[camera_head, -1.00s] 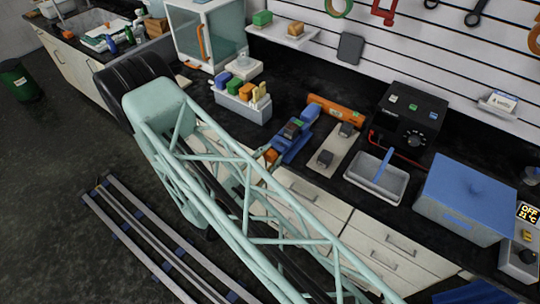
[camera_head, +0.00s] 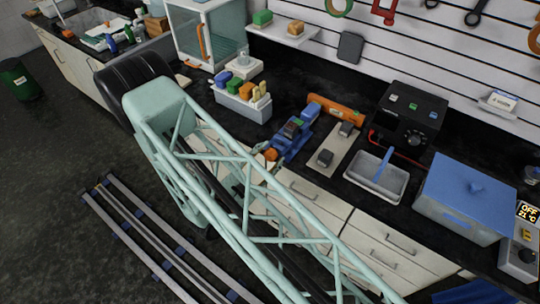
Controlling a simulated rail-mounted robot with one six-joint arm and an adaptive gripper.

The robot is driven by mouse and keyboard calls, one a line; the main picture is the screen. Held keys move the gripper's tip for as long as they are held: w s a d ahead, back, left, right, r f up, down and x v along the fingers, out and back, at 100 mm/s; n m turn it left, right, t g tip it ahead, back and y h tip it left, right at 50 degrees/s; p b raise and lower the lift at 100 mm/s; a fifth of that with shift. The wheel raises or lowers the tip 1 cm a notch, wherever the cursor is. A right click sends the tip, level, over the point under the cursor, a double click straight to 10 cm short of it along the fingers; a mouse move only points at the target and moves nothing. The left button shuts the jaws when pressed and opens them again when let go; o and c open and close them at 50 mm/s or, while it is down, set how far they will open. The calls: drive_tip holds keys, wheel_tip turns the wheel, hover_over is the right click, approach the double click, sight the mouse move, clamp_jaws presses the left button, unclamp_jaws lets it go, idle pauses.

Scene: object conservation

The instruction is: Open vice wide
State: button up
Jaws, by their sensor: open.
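The blue vice (camera_head: 291,138) sits at the front edge of the black worktop, left of the middle. Small green, dark and reddish parts show on its top. An orange knob (camera_head: 271,154) is at its front end, toward my arm. My gripper (camera_head: 266,156) shows only in small part, as pale green finger pieces close beside the knob. My lattice arm hides the rest of it. The fingers look apart, and I cannot tell whether they touch the knob. The gap between the vice jaws is too small to make out.
Behind the vice lies an orange cylinder (camera_head: 336,110). Right of it are a beige plate with dark blocks (camera_head: 337,145), a grey tray (camera_head: 375,178) and a black control box (camera_head: 407,115). A bin of coloured blocks (camera_head: 242,104) stands left. Drawers (camera_head: 318,190) lie below.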

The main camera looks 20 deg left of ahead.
drive_tip(key=shift+s, duration=0.15)
drive_tip(key=v, duration=1.1)
drive_tip(key=shift+s+a, duration=0.15)
drive_tip(key=shift+s, duration=0.15)
idle(0.4)
idle(0.5)
